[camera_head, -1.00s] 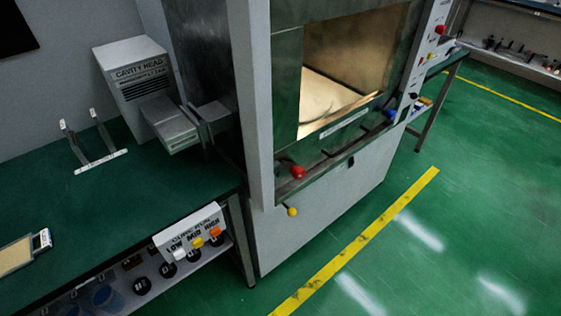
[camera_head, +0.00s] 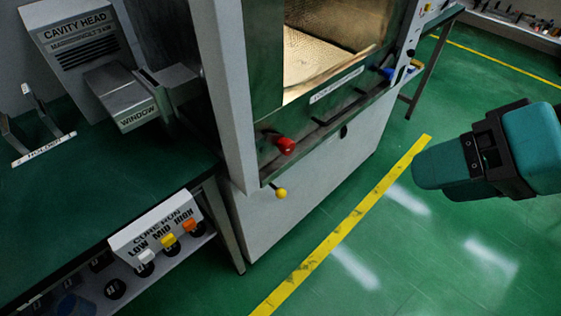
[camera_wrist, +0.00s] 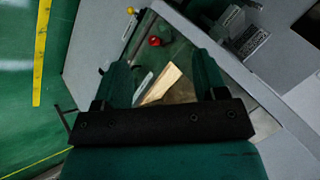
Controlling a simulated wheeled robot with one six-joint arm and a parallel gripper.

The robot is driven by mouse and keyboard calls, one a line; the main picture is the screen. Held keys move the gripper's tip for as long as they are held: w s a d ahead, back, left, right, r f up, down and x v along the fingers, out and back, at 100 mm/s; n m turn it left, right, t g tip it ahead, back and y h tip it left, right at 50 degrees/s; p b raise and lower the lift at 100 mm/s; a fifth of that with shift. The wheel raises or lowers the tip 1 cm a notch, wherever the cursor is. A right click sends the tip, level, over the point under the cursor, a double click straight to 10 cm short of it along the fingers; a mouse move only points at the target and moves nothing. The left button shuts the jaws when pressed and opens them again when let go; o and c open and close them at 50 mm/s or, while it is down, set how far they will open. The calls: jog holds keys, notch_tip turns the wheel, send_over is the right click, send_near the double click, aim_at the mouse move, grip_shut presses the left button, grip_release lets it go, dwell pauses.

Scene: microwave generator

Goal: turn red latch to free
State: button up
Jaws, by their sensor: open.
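The red latch (camera_head: 286,145) is a round red knob on the left of the ledge below the lit cabinet opening. It also shows in the wrist view (camera_wrist: 154,41), ahead of the fingers. My gripper (camera_head: 425,172) is at the right of the head view, in the air over the floor and well apart from the latch. In the wrist view, its two teal fingers (camera_wrist: 160,62) are apart with nothing held between them.
A yellow knob (camera_head: 281,192) hangs below the red latch. The metal cabinet (camera_head: 290,210) stands beside a green bench (camera_head: 120,185) with a button box (camera_head: 150,230). A blue knob (camera_head: 389,74) is at the ledge's right. The floor (camera_head: 420,270) in front is clear.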

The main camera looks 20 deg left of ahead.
jog(key=w+a+f+m+t+y+b, duration=0.1)
jog(key=w+a+f+m+y+b, duration=0.2)
jog(key=f+b, duration=0.45)
jog(key=w+a+f+m+y+b, duration=0.2)
jog(key=a+f+m+y+b, duration=0.1)
jog(key=a+f+b, duration=0.4)
jog(key=m+t+y+b, duration=0.3)
jog(key=m+t+b, duration=0.3)
jog(key=m+b, duration=0.3)
send_near(291, 149)
jog(key=shift+h, duration=0.3)
jog(key=p+x, duration=1.2)
jog(key=p, duration=0.1)
jog(key=shift+r, duration=0.2)
jog(key=shift+c, duration=0.5)
